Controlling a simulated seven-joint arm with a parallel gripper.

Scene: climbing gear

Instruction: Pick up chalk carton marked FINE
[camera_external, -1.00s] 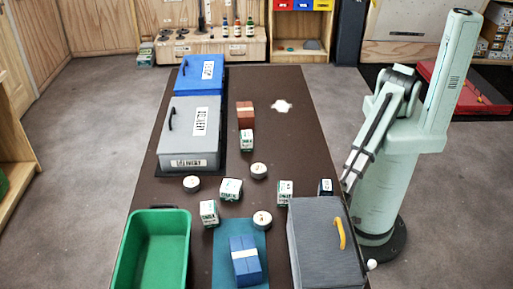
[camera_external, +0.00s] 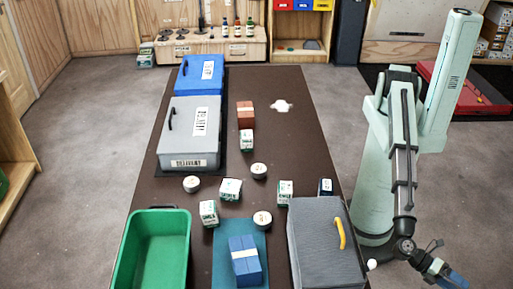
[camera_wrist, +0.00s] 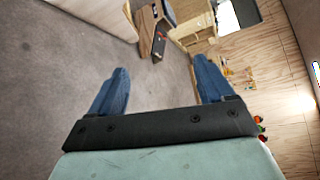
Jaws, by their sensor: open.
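Several small white and green cartons stand on the dark table: one by the brown block (camera_external: 247,140), one mid-table (camera_external: 230,189), one nearer the green bin (camera_external: 208,213) and one by the grey case (camera_external: 285,192). A darker blue and white carton (camera_external: 325,187) stands behind that case. Their labels are too small to read surely, so I cannot tell which is marked FINE. My gripper (camera_external: 452,279) is off the table at the lower right, away from all cartons. In the wrist view its blue fingers (camera_wrist: 161,70) are wide apart and empty.
A grey case with a yellow handle (camera_external: 322,262) stands between my gripper and the cartons. A green bin (camera_external: 127,255), a blue block (camera_external: 245,262), round tins (camera_external: 259,171), a grey box (camera_external: 190,148) and a blue box (camera_external: 199,74) share the table. The far right tabletop is mostly clear.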

